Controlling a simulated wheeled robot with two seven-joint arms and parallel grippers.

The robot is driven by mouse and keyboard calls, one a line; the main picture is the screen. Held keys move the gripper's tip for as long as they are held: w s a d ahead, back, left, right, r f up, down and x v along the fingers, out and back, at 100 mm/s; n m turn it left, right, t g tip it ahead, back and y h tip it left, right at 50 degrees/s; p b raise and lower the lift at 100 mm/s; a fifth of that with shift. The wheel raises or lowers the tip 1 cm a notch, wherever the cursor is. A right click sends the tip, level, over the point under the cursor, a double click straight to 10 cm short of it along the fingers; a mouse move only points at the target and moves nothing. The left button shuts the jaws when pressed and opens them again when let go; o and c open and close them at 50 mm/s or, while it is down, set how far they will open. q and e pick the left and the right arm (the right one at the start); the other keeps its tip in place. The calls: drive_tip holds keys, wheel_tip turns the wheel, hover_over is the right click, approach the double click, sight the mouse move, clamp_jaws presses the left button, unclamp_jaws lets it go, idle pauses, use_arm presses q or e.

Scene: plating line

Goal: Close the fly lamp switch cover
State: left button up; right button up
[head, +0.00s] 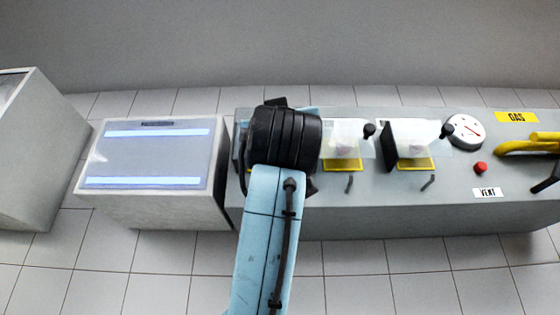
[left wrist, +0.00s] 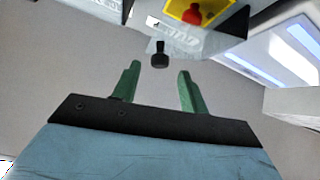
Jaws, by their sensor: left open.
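The left wrist view shows a clear switch cover (left wrist: 212,42) with a printed label and a black knob (left wrist: 160,58). A red switch (left wrist: 192,13) on a yellow plate (left wrist: 220,9) lies behind it. The cover appears raised, though its hinge is not clear. My left gripper (left wrist: 160,68) is open, with its green fingers apart. The knob shows between and just beyond the fingertips, and I see no contact. In the head view my left wrist hides this switch and my fingers. The fly lamp (head: 150,155) is the box with two lit tubes, left of my arm.
Right of my wrist on the grey console (head: 300,220) are two more clear covers, a nearer one (head: 343,133) and a farther one (head: 420,138), with black knobs. Farther right are a gauge (head: 464,131), a red button (head: 480,167) and a yellow gas pipe (head: 530,144).

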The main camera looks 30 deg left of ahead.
use_arm(q)
drive_tip(key=p+x, duration=0.2)
drive_tip(key=x, duration=0.3)
drive_tip(key=shift+w+r, duration=0.1)
